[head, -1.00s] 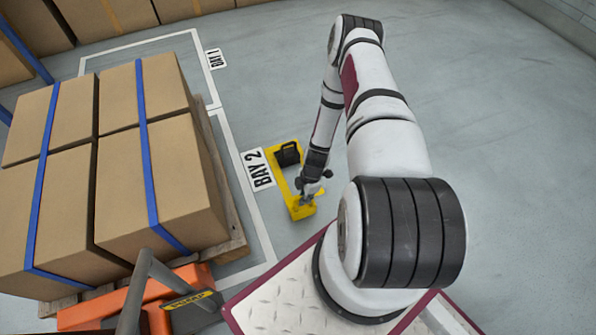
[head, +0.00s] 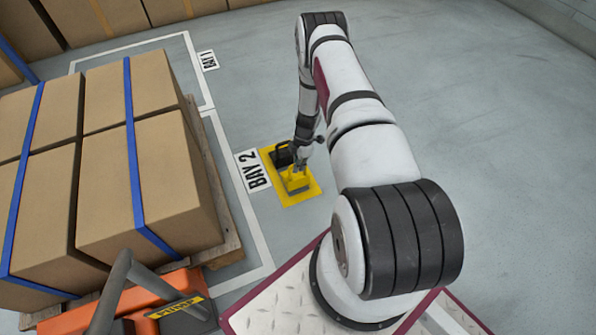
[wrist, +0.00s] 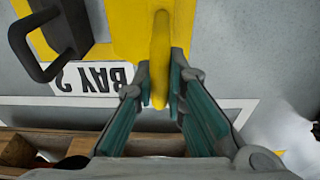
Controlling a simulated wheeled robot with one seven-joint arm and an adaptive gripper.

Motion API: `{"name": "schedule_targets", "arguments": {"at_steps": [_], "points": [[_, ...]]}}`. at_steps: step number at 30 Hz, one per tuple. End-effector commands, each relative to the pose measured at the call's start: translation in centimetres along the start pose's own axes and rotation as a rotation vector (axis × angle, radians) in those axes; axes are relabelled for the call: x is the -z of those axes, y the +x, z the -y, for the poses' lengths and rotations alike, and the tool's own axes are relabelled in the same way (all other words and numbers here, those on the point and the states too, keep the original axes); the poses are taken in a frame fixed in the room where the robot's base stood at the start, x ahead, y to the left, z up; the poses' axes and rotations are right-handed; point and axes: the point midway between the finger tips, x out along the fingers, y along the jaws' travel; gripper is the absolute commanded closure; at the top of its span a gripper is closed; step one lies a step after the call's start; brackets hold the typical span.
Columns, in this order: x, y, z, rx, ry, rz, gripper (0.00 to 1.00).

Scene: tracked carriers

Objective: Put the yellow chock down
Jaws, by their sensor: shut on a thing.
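My gripper (head: 300,167) is shut on the handle of the yellow chock (head: 297,183). In the wrist view the yellow handle (wrist: 160,52) stands between the two fingertips (wrist: 161,92). The chock is over the yellow floor mat (head: 290,201), towards its near end. I cannot tell whether its underside touches the mat. The fingers hide part of the chock.
A black chock (head: 283,154) stands on the mat's far part, close beside my gripper; its handle shows in the wrist view (wrist: 45,45). The BAY 2 sign (head: 253,171) lies left of the mat. A pallet of strapped boxes (head: 150,180) stands further left. Floor on the right is clear.

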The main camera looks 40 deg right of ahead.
Motion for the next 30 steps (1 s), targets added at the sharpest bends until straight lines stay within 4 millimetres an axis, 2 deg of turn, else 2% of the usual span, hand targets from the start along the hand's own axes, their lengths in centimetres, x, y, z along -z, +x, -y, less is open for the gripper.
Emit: {"name": "schedule_targets", "arguments": {"at_steps": [9, 23, 24, 25, 26, 30], "points": [[-0.4, 3.1, 0.2, 0.002, 0.000, 0.000, 1.00], [-0.5, 3.5, 0.2, 0.000, 0.000, 0.000, 1.00], [-0.5, 3.5, 0.2, 0.002, 0.000, 0.000, 0.79], [-0.5, 3.5, 0.2, 0.001, 0.000, 0.000, 0.72], [-0.5, 3.5, 0.2, 0.001, 0.000, 0.000, 0.68], [-0.5, 3.5, 0.2, 0.001, 0.000, 0.000, 0.68]]}}
